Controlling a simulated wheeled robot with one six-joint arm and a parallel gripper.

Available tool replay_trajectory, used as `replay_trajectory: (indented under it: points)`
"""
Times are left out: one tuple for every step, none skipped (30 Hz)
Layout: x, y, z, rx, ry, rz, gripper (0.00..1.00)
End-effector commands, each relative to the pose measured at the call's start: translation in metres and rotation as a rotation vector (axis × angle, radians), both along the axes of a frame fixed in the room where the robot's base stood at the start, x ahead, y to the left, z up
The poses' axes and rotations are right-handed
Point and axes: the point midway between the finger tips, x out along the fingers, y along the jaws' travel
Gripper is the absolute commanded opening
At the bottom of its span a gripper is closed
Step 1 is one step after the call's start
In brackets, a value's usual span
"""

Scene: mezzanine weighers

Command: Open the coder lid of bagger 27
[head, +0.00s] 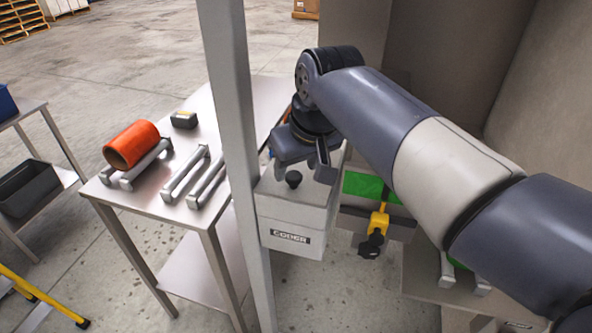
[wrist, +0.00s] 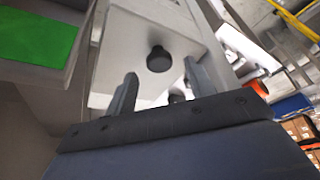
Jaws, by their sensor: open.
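The coder (head: 298,222) is a pale grey box with a "CODER" label on its front, right of the metal post. Its lid (head: 310,190) lies flat on top and looks closed, with a black knob (head: 293,179) standing up from it. In the wrist view the knob (wrist: 159,59) is beyond my fingertips, and a second dark round shape (wrist: 177,98) shows between the fingers, partly hidden. My gripper (head: 304,168) is open and empty, just above and behind the knob, apart from it. I cannot read any bagger number.
A grey metal post (head: 232,150) stands close left of the coder. A steel table (head: 150,205) left of it bears an orange roll (head: 131,146). A yellow and black clamp-like part (head: 376,228) and a green panel (head: 362,186) are to the right.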

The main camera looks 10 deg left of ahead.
Motion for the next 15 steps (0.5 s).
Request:
replay_trajectory:
  points:
    - [0.002, 0.002, -0.007, -0.001, 0.002, 0.000, 0.52]
    - [0.003, 0.003, -0.010, -0.001, 0.002, 0.000, 0.52]
    - [0.004, 0.003, -0.013, -0.001, 0.002, 0.000, 0.52]
    - [0.005, 0.004, -0.015, -0.001, 0.001, 0.000, 0.52]
    - [0.005, 0.005, -0.017, 0.000, 0.000, 0.000, 0.52]
    - [0.006, 0.005, -0.019, 0.000, 0.000, 0.000, 0.52]
    - [0.006, 0.005, -0.020, 0.000, 0.000, 0.000, 0.52]
    - [0.006, 0.005, -0.020, 0.000, 0.000, 0.000, 0.52]
    - [0.007, 0.005, -0.021, 0.000, 0.000, 0.000, 0.52]
    - [0.007, 0.006, -0.021, 0.000, 0.000, 0.000, 0.52]
    - [0.007, 0.006, -0.021, 0.001, -0.001, 0.000, 0.52]
    - [0.007, 0.006, -0.021, 0.001, -0.001, 0.000, 0.52]
    - [0.007, 0.005, -0.021, 0.001, -0.001, 0.000, 0.52]
    - [0.007, 0.005, -0.021, 0.001, -0.001, 0.000, 0.52]
    - [0.007, 0.005, -0.021, 0.001, -0.001, 0.000, 0.52]
